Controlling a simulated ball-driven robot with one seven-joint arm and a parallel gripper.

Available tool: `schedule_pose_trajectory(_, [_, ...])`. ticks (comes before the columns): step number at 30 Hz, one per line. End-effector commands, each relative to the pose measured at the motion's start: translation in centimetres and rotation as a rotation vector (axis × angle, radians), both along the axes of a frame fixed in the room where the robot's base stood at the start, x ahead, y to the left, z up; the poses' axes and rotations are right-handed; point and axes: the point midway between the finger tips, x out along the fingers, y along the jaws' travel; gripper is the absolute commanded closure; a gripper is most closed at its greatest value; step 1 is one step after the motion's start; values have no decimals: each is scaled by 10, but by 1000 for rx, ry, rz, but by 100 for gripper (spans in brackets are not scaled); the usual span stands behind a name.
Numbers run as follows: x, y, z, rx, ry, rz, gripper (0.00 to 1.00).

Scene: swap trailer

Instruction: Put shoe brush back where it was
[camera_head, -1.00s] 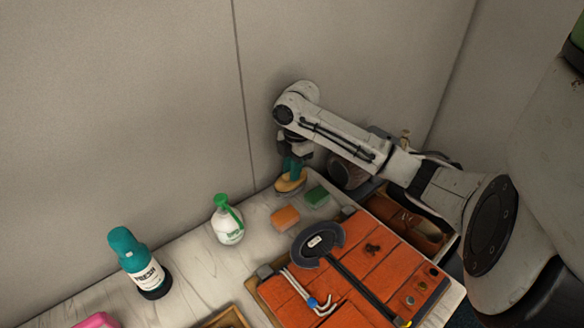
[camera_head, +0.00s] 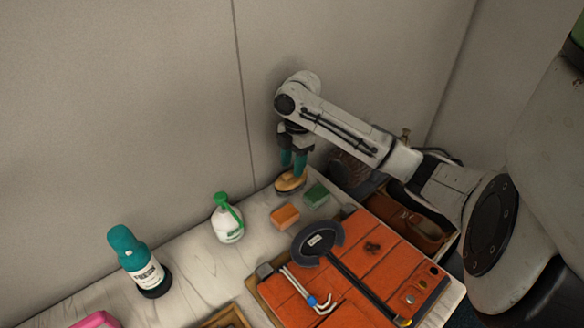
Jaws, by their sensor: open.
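The shoe brush (camera_head: 290,182), with a tan wooden top and dark bristles below, rests on the pale wooden table near the wall. My gripper (camera_head: 292,166) is right above it with its two teal fingers pointing down. The fingers stand apart, and the jaws are open. The fingertips are at or just over the top of the brush; I cannot tell whether they touch it.
An orange sponge (camera_head: 285,216) and a green sponge (camera_head: 316,195) lie close to the brush. A white spray bottle (camera_head: 228,222) and a teal-capped bottle (camera_head: 146,268) stand to the left. An orange tiled tray (camera_head: 375,283) with tools lies in front. Brown shoes (camera_head: 417,226) sit at right.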

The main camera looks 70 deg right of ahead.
Motion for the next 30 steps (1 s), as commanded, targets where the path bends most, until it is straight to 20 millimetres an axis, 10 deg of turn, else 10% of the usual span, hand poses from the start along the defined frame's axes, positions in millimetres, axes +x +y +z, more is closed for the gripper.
schedule_pose_trajectory(15, [-7,-11,93,-5,0,2,54])
schedule_pose_trajectory(30, [-7,-11,102,-1,0,0,54])
